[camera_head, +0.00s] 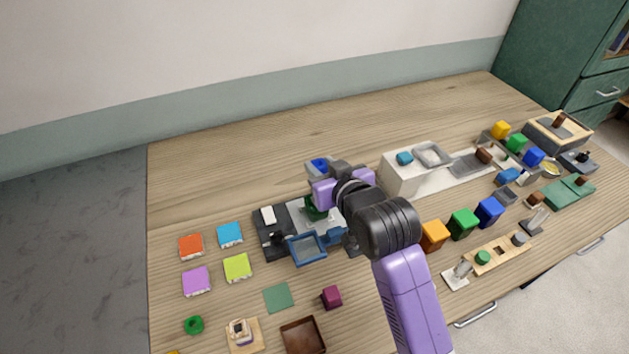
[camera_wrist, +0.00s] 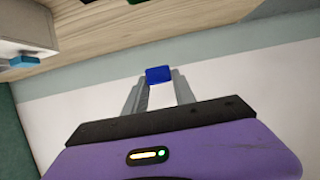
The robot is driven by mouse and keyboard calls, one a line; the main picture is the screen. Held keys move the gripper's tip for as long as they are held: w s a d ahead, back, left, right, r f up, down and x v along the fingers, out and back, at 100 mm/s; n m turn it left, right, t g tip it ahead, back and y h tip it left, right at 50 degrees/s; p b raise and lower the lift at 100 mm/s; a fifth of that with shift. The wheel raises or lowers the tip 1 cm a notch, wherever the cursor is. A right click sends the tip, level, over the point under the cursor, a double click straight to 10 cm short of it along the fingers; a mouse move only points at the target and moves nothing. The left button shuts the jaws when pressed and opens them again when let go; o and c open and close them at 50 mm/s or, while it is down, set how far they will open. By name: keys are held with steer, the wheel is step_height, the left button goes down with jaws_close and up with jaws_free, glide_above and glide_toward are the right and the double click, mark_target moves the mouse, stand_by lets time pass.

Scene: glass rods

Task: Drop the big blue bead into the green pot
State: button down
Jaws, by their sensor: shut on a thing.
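The big blue bead (camera_wrist: 158,75) is held between the grey fingertips of my gripper (camera_wrist: 159,84) in the wrist view. In the head view, the bead (camera_head: 319,163) shows at the far end of my gripper (camera_head: 322,170), which points toward the wall. A dark green thing (camera_head: 313,212) stands on a grey plate just below and in front of my gripper. My purple gripper body hides part of it. A small green thing with a dark hollow (camera_head: 194,325) sits at the front left. I cannot tell for certain which is the green pot.
A blue open tray (camera_head: 307,249) lies in front of my arm. A white block (camera_head: 403,178) with trays stands to the right. Orange (camera_head: 434,236), green and blue cubes are right of my arm. Coloured tiles (camera_head: 196,281) lie at left. The table's back left is clear.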

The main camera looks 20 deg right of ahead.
step_height(320, 180, down, 7)
steer(key=w+b, duration=0.1)
steer(key=b, duration=0.5)
steer(key=shift+f, duration=0.1)
step_height(320, 180, down, 3)
steer(key=b, duration=0.3)
steer(key=shift+f+b, duration=0.6)
steer(key=c, duration=0.9)
jaws_free()
steer(key=shift+c, duration=0.2)
steer(key=shift+s, duration=0.1)
